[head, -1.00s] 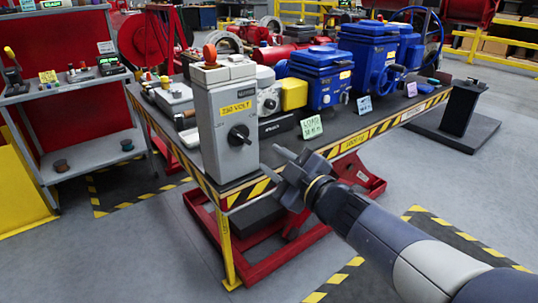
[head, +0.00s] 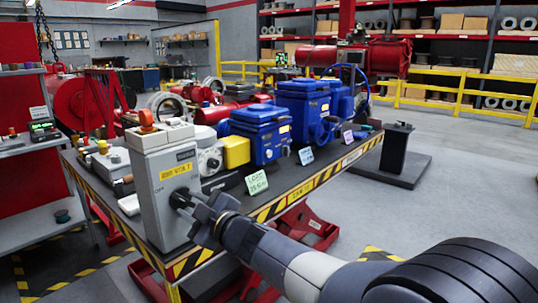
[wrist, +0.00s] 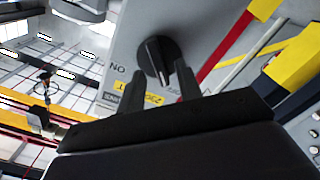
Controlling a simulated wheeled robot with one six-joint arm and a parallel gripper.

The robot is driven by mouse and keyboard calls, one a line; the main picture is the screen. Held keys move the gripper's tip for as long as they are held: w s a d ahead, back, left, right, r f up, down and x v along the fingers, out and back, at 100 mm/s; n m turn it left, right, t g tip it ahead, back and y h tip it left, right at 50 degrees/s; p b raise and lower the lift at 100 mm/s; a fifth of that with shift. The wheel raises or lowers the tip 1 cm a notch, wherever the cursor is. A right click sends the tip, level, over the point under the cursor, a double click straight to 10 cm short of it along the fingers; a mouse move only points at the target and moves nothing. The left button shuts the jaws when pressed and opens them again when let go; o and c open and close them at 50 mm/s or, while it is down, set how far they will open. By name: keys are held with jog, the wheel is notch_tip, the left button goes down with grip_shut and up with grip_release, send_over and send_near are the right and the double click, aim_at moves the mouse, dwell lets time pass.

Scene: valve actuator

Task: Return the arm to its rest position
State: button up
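My gripper (head: 183,206) is at the front face of the grey control box (head: 165,188) in the head view, with my arm reaching in from the lower right. The box has a yellow label and stands upright at the near corner of the table. In the wrist view my gripper (wrist: 160,90) shows two dark fingers spread apart with nothing between them. The black rotary knob (wrist: 154,61) lies just beyond the fingertips, on the box face with its yellow label. I cannot tell whether the fingers touch the knob. In the head view the gripper largely hides the knob.
The striped-edge table (head: 318,181) carries blue valve actuators (head: 262,132), a yellow-ended unit (head: 236,151) and small cards. A shelf cart (head: 30,190) stands at left. A black post (head: 394,147) stands at right. The floor at right is open.

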jog(key=shift+w+a, duration=0.35)
jog(key=shift+a, duration=0.1)
jog(key=shift+d, duration=0.1)
jog(key=p+v, duration=0.1)
jog(key=v, duration=0.9)
jog(key=b+x, duration=0.1)
jog(key=x, duration=0.9)
jog(key=shift+r+m+p, duration=0.15)
jog(key=shift+m+p, duration=0.35)
jog(key=shift+r+m+p, duration=0.1)
jog(key=shift+m+p, duration=0.65)
jog(key=shift+m, duration=0.25)
jog(key=m+p, duration=0.3)
jog(key=m, duration=0.2)
jog(key=shift+w, duration=0.1)
